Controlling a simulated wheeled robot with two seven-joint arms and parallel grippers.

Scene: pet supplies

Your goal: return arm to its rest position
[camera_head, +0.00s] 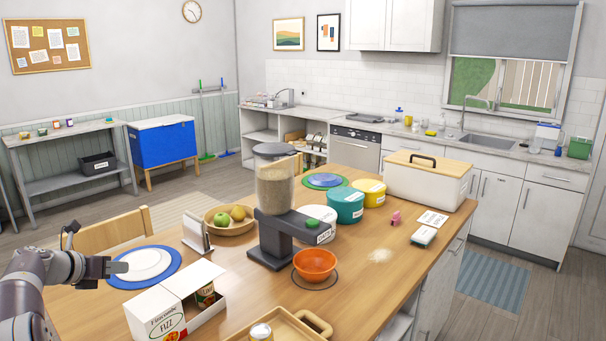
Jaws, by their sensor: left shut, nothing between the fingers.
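My left gripper (119,267) comes in from the left edge, above the blue-rimmed plate (146,266) at the left of the wooden table (346,267). Its fingers are shut with nothing between them. My left forearm fills the lower left corner. My right gripper and arm are not in view.
On the table stand a white box with cans (176,303), a dispenser (273,205), an orange bowl (315,264), a fruit bowl (230,220), a wooden tray (302,327), several tins and a white bin (427,181). A chair (114,231) stands behind the left edge.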

